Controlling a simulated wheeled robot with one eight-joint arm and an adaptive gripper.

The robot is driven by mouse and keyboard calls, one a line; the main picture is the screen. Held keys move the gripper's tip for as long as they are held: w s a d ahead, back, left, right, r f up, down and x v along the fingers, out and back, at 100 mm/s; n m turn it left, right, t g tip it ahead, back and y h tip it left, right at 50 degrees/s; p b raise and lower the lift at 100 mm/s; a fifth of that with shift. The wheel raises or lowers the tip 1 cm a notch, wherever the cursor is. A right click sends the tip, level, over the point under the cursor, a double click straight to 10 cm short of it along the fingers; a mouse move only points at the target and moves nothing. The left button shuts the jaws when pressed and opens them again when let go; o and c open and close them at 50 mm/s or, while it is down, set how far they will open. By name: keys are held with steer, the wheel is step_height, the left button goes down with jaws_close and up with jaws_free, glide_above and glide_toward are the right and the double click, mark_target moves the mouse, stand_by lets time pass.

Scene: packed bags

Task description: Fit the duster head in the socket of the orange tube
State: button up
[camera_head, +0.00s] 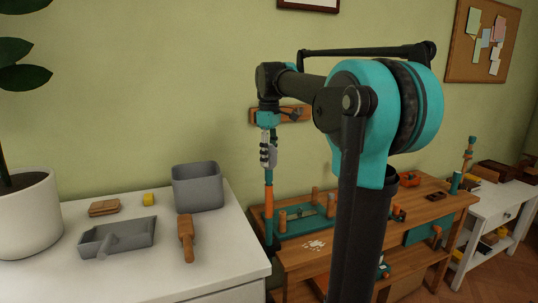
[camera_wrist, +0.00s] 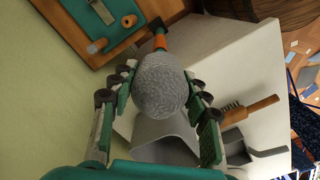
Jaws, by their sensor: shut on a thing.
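The duster head is a round, grey, fuzzy ball (camera_wrist: 162,85), held between the fingers of my gripper (camera_head: 268,155). In the wrist view it fills the space between the two fingers, which press on its sides. The orange tube (camera_head: 269,196) shows upright directly below my gripper in the head view, with a dark lower end near the wooden bench. In the wrist view an orange piece of the tube (camera_wrist: 161,42) shows just beyond the ball, in line with it. The ball hides the joint, so I cannot tell whether the head sits in the socket.
The wooden bench (camera_head: 435,194) at right holds a green board (camera_head: 300,221) and several items.

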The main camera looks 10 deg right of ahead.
steer(key=shift+f, duration=0.7)
steer(key=o, duration=1.2)
step_height(320, 180, up, 12)
steer(key=shift+f, duration=0.1)
